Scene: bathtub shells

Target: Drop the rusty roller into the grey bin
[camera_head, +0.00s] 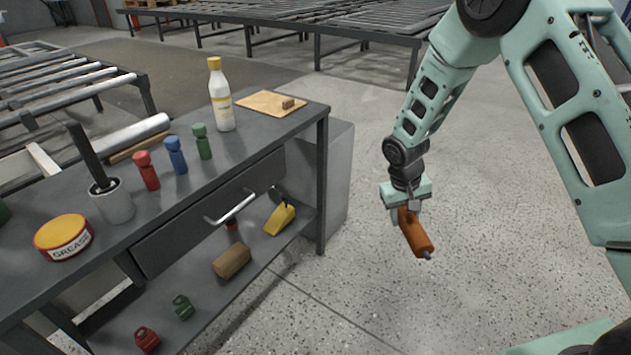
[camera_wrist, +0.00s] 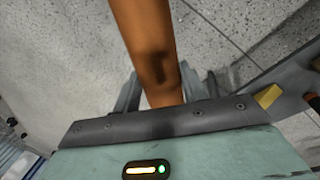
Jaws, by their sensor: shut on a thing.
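The rusty roller (camera_head: 416,236) is an orange-brown cylinder with a small grey axle end, tilted down to the right. My gripper (camera_head: 404,214) is shut on its upper end and holds it over open floor, to the right of the workbench. In the wrist view the roller (camera_wrist: 150,45) runs up from between the two fingers of my gripper (camera_wrist: 159,92). A plain grey box-like form (camera_head: 338,180) stands against the bench's right end. I cannot tell whether it is the grey bin, and its inside is hidden.
The dark workbench (camera_head: 265,145) holds a bottle (camera_head: 221,100), red, blue and green pegs, a grease tin (camera_head: 63,237) and a board (camera_head: 268,103). Its lower shelf (camera_head: 205,285) holds a brown block and a yellow wedge. Roller conveyors stand behind. Floor (camera_head: 370,300) is clear around the roller.

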